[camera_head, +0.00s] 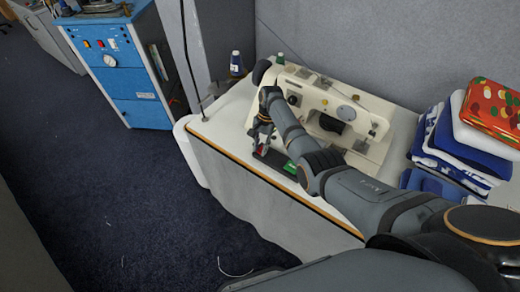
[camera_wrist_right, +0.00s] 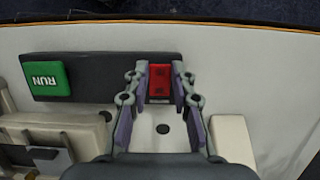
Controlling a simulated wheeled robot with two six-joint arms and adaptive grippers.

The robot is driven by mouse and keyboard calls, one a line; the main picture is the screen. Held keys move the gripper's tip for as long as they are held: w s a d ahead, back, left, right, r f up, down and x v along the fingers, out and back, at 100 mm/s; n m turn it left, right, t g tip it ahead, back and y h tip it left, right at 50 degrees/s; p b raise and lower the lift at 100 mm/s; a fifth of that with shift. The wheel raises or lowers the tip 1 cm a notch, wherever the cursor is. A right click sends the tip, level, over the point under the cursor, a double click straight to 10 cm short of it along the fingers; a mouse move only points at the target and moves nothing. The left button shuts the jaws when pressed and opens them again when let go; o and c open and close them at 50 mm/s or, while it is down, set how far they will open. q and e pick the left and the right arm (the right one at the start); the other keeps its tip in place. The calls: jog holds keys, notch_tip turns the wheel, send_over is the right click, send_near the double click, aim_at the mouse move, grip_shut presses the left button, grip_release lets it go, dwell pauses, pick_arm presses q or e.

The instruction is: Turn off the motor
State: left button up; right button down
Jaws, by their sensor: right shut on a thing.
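A dark switch bar (camera_wrist_right: 105,72) lies on the white table near its front edge. It carries a green RUN button (camera_wrist_right: 45,79) at one end and a red button (camera_wrist_right: 160,80) toward the other. My right gripper (camera_wrist_right: 160,83) points down over the bar with its two fingers on either side of the red button, shut on it. In the head view the green button (camera_head: 290,167) shows beside my right gripper (camera_head: 260,148), and my arm covers part of the bar. A cream sewing machine (camera_head: 330,102) stands behind. My left gripper is in neither view.
Folded blue and white cloths (camera_head: 440,150) and a patterned red bundle (camera_head: 490,115) lie at the right of the table. A thread spool (camera_head: 236,64) stands at the back left. A blue cabinet (camera_head: 120,65) stands apart on the floor.

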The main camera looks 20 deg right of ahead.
jog(key=c, duration=1.1)
grip_release()
jog(key=v, duration=1.2)
